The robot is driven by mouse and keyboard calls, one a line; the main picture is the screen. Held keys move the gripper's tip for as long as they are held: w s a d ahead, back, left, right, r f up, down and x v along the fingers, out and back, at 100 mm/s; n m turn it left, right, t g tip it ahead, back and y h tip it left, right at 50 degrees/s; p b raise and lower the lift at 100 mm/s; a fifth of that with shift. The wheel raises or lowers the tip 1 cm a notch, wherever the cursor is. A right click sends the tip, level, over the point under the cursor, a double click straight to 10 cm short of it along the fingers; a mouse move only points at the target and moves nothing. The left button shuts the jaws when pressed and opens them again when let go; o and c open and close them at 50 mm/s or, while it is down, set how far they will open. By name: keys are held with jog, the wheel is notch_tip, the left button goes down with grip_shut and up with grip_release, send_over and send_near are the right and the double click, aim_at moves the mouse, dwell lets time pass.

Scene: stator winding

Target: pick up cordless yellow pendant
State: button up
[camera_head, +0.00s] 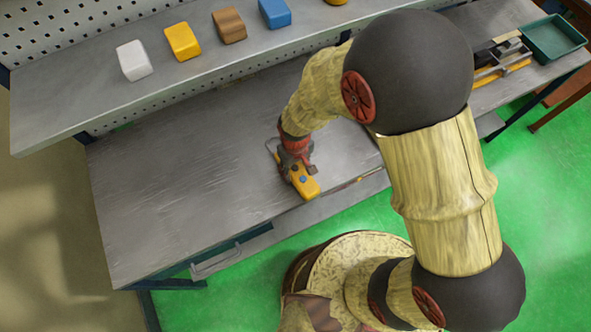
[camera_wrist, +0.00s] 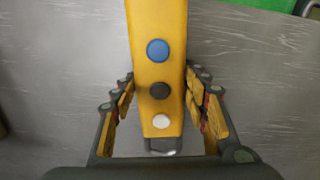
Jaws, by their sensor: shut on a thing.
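The yellow pendant (camera_head: 305,186) is at the front part of the grey workbench in the head view, with no cord seen on it. In the wrist view the pendant (camera_wrist: 158,70) stands between the fingers, with a blue, a dark and a white button in a line and a small metal loop at its lower end. My gripper (camera_head: 297,168) is over the pendant; in the wrist view its two fingers (camera_wrist: 160,105) lie on either side of it and are shut on it. I cannot tell whether the pendant touches the bench.
The grey workbench (camera_head: 170,190) is clear to the left of my gripper. A raised shelf (camera_head: 80,88) behind holds a white block (camera_head: 133,60), a yellow block (camera_head: 183,41), a brown block (camera_head: 229,25) and a blue block (camera_head: 275,12). A green tray (camera_head: 553,38) is at the far right.

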aim_at(295, 168)
jog(key=shift+c, duration=0.4)
jog(key=shift+r, duration=0.6)
notch_tip(295, 168, up, 2)
jog(key=shift+w+r+p, duration=0.1)
jog(key=shift+r+p, duration=0.05)
jog(key=shift+p, duration=0.25)
jog(key=s+a+r+p, duration=0.1)
jog(key=s+r, duration=0.3)
jog(key=s, duration=0.3)
jog(key=s+a+r, duration=0.2)
jog(key=s+r, duration=0.3)
jog(key=s, duration=0.1)
jog(key=shift+s+a+r+p, duration=0.2)
jog(key=shift+s+r+p, duration=0.05)
jog(key=shift+s+p, duration=0.15)
jog(key=shift+w, duration=0.1)
